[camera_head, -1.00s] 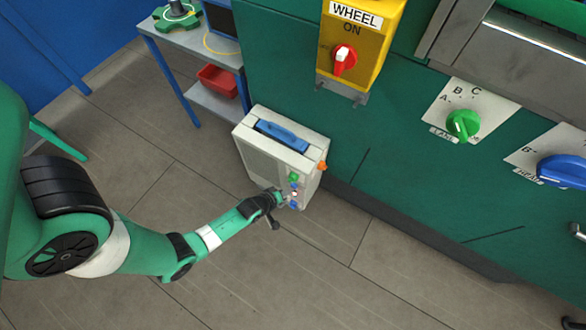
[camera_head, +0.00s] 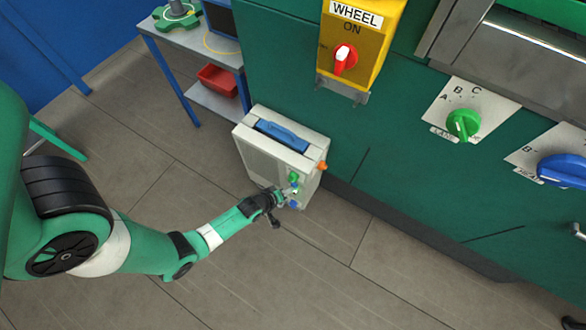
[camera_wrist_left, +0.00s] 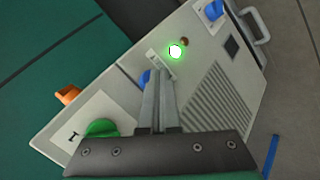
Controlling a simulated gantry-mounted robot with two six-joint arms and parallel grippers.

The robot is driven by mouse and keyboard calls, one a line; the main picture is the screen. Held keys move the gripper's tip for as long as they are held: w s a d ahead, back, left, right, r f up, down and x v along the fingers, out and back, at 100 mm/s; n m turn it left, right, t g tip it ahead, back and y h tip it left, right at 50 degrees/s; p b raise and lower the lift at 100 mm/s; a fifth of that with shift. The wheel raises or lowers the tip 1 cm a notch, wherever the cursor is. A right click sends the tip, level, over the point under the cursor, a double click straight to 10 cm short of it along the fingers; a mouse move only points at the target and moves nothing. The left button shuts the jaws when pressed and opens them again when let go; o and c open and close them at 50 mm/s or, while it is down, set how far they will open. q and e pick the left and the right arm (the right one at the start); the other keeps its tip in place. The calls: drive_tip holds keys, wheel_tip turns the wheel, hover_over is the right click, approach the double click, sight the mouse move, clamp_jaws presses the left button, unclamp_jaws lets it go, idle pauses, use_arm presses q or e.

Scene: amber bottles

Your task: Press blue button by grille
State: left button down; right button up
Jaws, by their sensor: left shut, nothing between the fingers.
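The striped grille (camera_wrist_left: 218,105) is to the right of the fingers. A small lamp (camera_wrist_left: 176,50) glows green-white just beyond the tips. Another blue control (camera_wrist_left: 213,10) is at the panel's far end. My left gripper (camera_head: 288,191) is shut and empty at the panel.
A shelf with a red bin (camera_head: 217,80) stands at the back left. Floor is clear in front.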

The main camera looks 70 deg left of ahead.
use_arm(q)
drive_tip(key=shift+s+d, duration=0.45)
drive_tip(key=shift+s, duration=0.1)
drive_tip(key=s+d, duration=0.1)
drive_tip(key=s, duration=0.1)
drive_tip(key=s+d, duration=0.2)
idle(0.4)
idle(0.7)
